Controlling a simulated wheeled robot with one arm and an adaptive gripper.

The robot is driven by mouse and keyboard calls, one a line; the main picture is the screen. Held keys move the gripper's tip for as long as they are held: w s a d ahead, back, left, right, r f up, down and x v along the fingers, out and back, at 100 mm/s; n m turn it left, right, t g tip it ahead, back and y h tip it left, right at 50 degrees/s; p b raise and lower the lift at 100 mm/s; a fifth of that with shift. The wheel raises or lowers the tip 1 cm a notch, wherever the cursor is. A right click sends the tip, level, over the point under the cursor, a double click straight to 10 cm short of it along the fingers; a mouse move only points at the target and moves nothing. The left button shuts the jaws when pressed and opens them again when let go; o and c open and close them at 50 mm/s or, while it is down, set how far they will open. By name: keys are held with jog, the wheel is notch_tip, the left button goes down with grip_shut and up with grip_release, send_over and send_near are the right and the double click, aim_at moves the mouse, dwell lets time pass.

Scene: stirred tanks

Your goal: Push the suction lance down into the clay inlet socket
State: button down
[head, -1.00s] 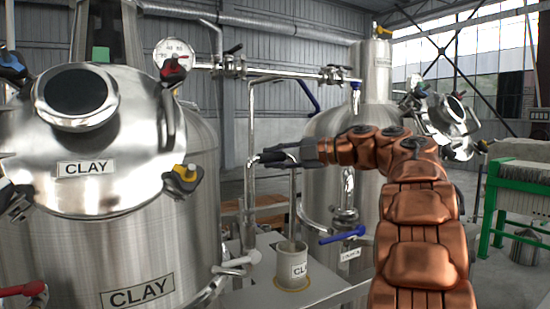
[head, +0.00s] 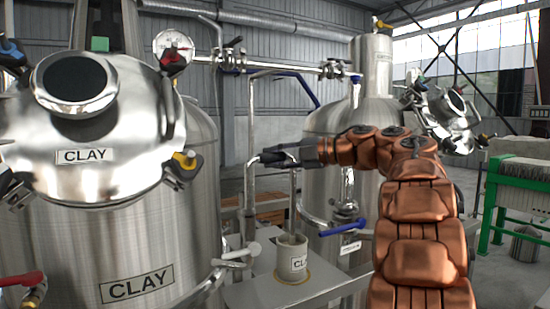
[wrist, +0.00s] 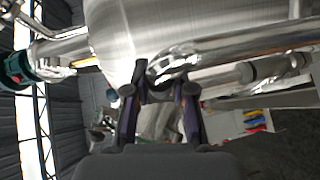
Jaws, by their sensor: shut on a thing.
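The suction lance (head: 292,200) is a thin upright metal tube with a bent top. Its lower end stands inside the clay inlet socket (head: 292,263), a pale cup-shaped fitting marked CLAY on a low metal stand. The cup wall hides the lance tip, so its depth cannot be told. My gripper (head: 268,157) reaches in from the right and is shut on the top of the lance, above the socket. In the wrist view the two dark fingers (wrist: 158,92) stand on either side of a shiny metal bend.
A large steel tank (head: 130,240) marked CLAY stands close on the left, with clamps and a yellow-handled knob (head: 185,160). A second tank (head: 335,130) stands behind the gripper. A blue-handled valve (head: 343,228) sits right of the socket, and a pipe (head: 250,130) rises behind.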

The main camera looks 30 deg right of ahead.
jog(key=shift+f, duration=0.25)
jog(key=c, duration=0.9)
grip_release()
jog(key=v, duration=1.2)
